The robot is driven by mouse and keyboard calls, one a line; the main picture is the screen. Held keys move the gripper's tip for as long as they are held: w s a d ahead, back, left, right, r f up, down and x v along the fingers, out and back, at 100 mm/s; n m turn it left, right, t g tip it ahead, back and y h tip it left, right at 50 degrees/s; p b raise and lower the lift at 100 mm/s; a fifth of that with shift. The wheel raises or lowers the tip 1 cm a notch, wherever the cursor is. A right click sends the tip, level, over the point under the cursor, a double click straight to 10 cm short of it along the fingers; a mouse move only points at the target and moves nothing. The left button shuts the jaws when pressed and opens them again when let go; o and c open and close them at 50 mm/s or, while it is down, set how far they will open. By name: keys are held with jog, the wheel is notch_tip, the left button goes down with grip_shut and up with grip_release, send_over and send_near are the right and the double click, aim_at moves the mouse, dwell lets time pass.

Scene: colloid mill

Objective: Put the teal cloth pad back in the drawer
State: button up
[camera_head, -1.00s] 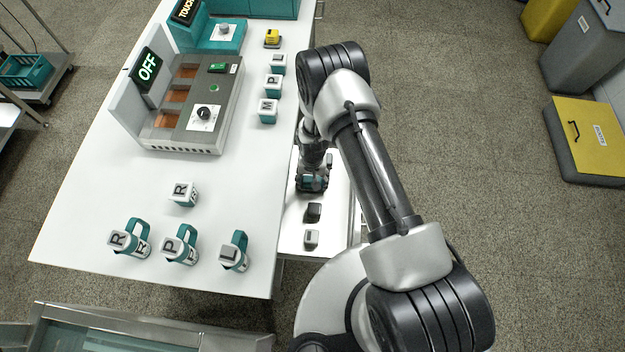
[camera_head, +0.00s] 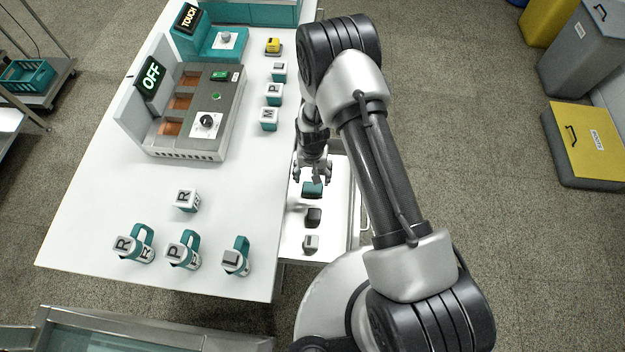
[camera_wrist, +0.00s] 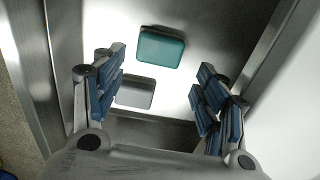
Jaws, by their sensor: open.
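The teal cloth pad (camera_head: 312,189) lies in the open drawer (camera_head: 335,225) at the right side of the white table. It also shows in the wrist view (camera_wrist: 161,47), flat on the drawer floor. My gripper (camera_head: 311,176) is above the drawer, just behind the pad in the head view. In the wrist view my gripper (camera_wrist: 160,98) is open, its blue-padded fingers wide apart with nothing between them. The pad is apart from the fingers.
A dark block (camera_head: 313,217) and a grey block (camera_head: 310,243) lie in the drawer in front of the pad. The white table (camera_head: 110,200) beside it carries lettered mugs, lettered blocks and a machine with an OFF sign (camera_head: 151,76).

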jog(key=s+d+r+n+t, duration=0.1)
jog(key=d+r, duration=0.1)
jog(key=r, duration=1.5)
jog(key=s+d+r+t, duration=0.1)
jog(key=d+r, duration=0.2)
jog(key=r, duration=1.5)
jog(key=s+d+r+t, duration=0.1)
jog(key=s+d+r, duration=0.1)
jog(key=s+r, duration=0.4)
jog(key=s+d+r+n+t, duration=0.1)
jog(key=s+r, duration=0.6)
jog(key=s, duration=0.8)
jog(key=shift+d+r+t, duration=0.2)
jog(key=shift+d+t, duration=0.1)
jog(key=shift+d, duration=0.5)
